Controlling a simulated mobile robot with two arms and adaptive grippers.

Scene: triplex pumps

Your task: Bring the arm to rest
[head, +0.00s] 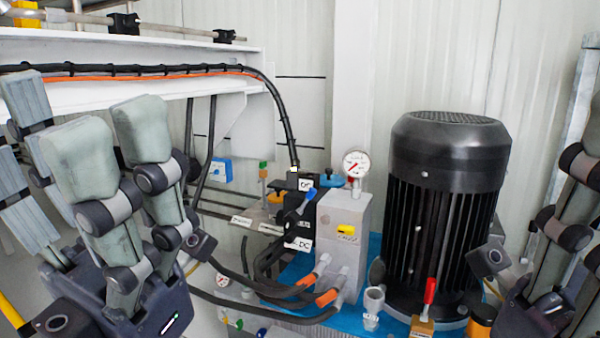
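My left gripper (85,130) fills the left foreground, with its grey fingers pointing up. The fingers stand apart, with nothing visible between them. It is in front of the white beam and left of the pump unit. My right gripper (570,210) is at the right edge, and its fingers are partly cut off by the frame. I see no object in it, but its opening cannot be judged.
A black finned motor (446,200) stands on a blue base, next to a grey block (346,235) with a pressure gauge (356,163). A red-handled valve (429,292) is in front. Black hoses (262,288) run to the block. A white beam (180,55) carries cables.

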